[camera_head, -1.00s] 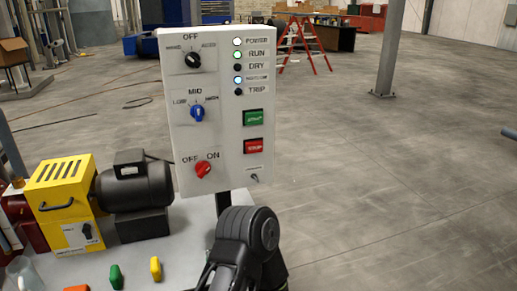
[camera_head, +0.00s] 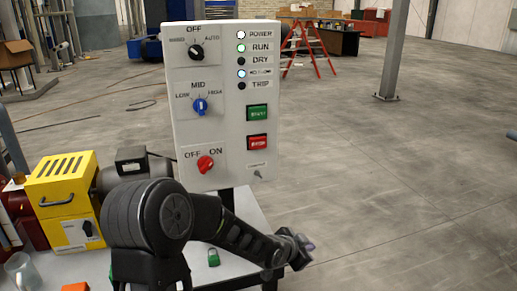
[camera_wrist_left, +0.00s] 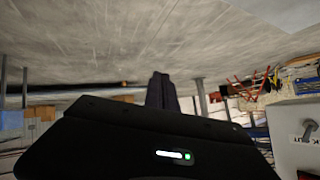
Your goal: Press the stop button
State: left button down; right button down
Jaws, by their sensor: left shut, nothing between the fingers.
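The red stop button (camera_head: 257,142) is on the right side of the white control panel (camera_head: 228,95), just below the green start button (camera_head: 257,112). My left gripper (camera_head: 305,250) is below and to the right of the panel, clear of the button. Its fingers are shut and empty; they also show in the left wrist view (camera_wrist_left: 163,92). That view is upside down and shows a panel corner with the small toggle switch (camera_wrist_left: 309,130) at its right edge. The stop button is not in that view. My right gripper is not in view.
The panel also carries a red OFF/ON knob (camera_head: 205,164), a blue knob (camera_head: 200,106) and a black knob (camera_head: 196,53). A yellow machine (camera_head: 64,192) and a clear cup (camera_head: 21,270) stand at the left. The floor right of the panel is open.

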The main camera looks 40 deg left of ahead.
aim_at(259, 149)
pick_arm(q)
jog(key=a+r+m+t+y, duration=0.2)
jog(key=a+r, duration=0.5)
jog(key=r, duration=0.4)
jog(key=a+r+m+t+y+b, duration=0.1)
jog(key=a+r+m+t+y, duration=0.1)
jog(key=a+r, duration=0.5)
notch_tip(259, 149, up, 5)
jog(key=shift+w+a+f, duration=0.1)
jog(key=shift+w+a, duration=0.1)
jog(key=shift+a, duration=0.05)
jog(key=shift+w+a+p, duration=0.85)
jog(key=shift+a+p, duration=0.35)
jog(key=shift+p, duration=0.2)
jog(key=shift+w+a+p, duration=0.85)
jog(key=shift+a+p, duration=0.4)
jog(key=shift+p, duration=0.15)
jog(key=shift+w+a+p, duration=0.85)
jog(key=shift+a+p, duration=0.35)
jog(key=shift+p, duration=0.2)
